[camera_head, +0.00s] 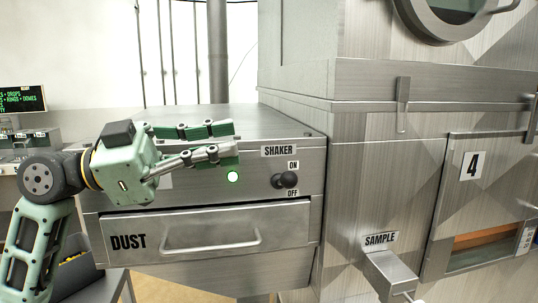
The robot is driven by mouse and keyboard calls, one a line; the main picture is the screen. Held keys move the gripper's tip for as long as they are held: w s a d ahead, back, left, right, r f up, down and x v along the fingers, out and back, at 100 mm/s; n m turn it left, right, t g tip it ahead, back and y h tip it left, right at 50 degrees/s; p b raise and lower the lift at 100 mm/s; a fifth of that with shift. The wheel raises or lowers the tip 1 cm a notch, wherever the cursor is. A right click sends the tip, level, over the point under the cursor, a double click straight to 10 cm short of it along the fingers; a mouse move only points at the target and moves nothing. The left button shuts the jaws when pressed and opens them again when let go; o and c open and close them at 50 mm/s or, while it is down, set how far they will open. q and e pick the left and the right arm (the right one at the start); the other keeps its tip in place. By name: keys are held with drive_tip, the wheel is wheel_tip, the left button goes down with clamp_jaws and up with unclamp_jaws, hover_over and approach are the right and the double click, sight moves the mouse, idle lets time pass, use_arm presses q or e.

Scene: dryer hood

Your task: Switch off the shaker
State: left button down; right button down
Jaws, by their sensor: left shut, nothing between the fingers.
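The shaker switch (286,180) is a small black knob on the metal front panel, between the printed words ON above and OFF below. I cannot tell clearly which way it is tilted. The SHAKER label (279,151) sits above it. A round green light (232,177) glows on the panel left of the switch. My left gripper (229,140) is shut and empty, pointing right in front of the panel. Its fingertips are up and left of the switch, apart from it, and just above the light. My right gripper is not in view.
A DUST drawer (205,241) with a bar handle is below the switch panel. A dark screen (22,98) with green text stands at far left.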

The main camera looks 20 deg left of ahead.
use_arm(q)
drive_tip(key=r+p, duration=0.2)
drive_tip(key=p, duration=0.4)
hover_over(285, 182)
drive_tip(key=s+d, duration=0.2)
drive_tip(key=s, duration=0.1)
drive_tip(key=shift+w+a+f+b, duration=0.1)
drive_tip(key=shift+w+a+f, duration=0.1)
drive_tip(key=shift+a+f, duration=0.4)
drive_tip(key=shift+w+a+f+b, duration=0.1)
drive_tip(key=shift+w+a+f, duration=0.1)
drive_tip(key=shift+f, duration=0.7)
drive_tip(key=shift+w+a+f+b, duration=0.15)
drive_tip(key=shift+a+f, duration=0.25)
drive_tip(key=shift+f, duration=0.35)
